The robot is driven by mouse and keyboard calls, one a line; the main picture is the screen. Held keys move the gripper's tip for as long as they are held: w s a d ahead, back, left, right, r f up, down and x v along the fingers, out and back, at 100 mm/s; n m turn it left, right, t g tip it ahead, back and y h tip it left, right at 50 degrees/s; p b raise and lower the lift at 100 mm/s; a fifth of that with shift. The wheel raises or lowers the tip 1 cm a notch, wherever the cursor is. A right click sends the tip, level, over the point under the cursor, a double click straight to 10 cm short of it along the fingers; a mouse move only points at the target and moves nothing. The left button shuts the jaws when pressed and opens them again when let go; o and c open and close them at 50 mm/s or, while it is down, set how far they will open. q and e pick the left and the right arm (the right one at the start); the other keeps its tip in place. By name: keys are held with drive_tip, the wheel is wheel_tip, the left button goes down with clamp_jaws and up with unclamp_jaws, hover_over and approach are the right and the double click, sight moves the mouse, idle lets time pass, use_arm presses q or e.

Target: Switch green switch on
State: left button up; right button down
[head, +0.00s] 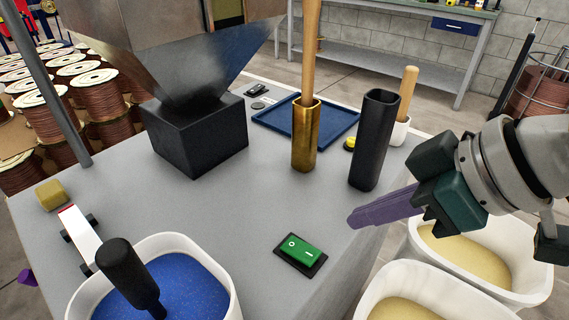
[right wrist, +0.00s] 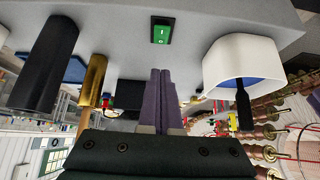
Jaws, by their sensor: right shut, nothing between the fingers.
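The green switch (head: 301,251) is a rocker in a black frame on the grey table top, near its front edge. It carries a white O and a white I; I cannot tell which side is pressed down. It also shows in the right wrist view (right wrist: 160,31), at the top middle. My right gripper (head: 352,219) has purple fingers, shut and empty, above the table to the right of the switch and apart from it. Its fingers (right wrist: 160,73) point towards the switch in the right wrist view. A purple tip at the head view's left edge looks like my left gripper (head: 27,278); its jaws are hidden.
A white tub of blue granules (head: 232,299) with a black-handled tool stands left of the switch. A brass holder (head: 305,140), a black holder (head: 373,145) and a black block (head: 196,142) stand behind. Tubs of yellow granules (head: 475,280) are at right. Table around the switch is clear.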

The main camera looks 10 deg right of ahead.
drive_tip(key=b, duration=0.3)
hover_over(312, 255)
drive_tip(key=f, duration=0.8)
drive_tip(key=shift+s+d+f, duration=0.1)
drive_tip(key=shift+s+d, duration=0.05)
drive_tip(key=shift+s, duration=0.15)
drive_tip(key=shift+s+d+f, duration=0.1)
drive_tip(key=shift+f, duration=0.45)
drive_tip(key=shift+s+d+f, duration=0.1)
drive_tip(key=shift+f, duration=0.45)
drive_tip(key=shift+s+f, duration=0.1)
drive_tip(key=shift+f, duration=0.5)
drive_tip(key=shift+d, duration=0.1)
drive_tip(key=f+b, duration=0.1)
drive_tip(key=t+b, duration=0.1)
drive_tip(key=shift+s+d+f+y+b, duration=0.1)
drive_tip(key=shift+s+f+y+b, duration=0.05)
drive_tip(key=shift+f+y+b, duration=0.2)
drive_tip(key=shift+r+p, duration=0.3)
drive_tip(key=shift+p, duration=0.05)
drive_tip(key=shift+r+p, duration=0.85)
drive_tip(key=shift+p, duration=0.05)
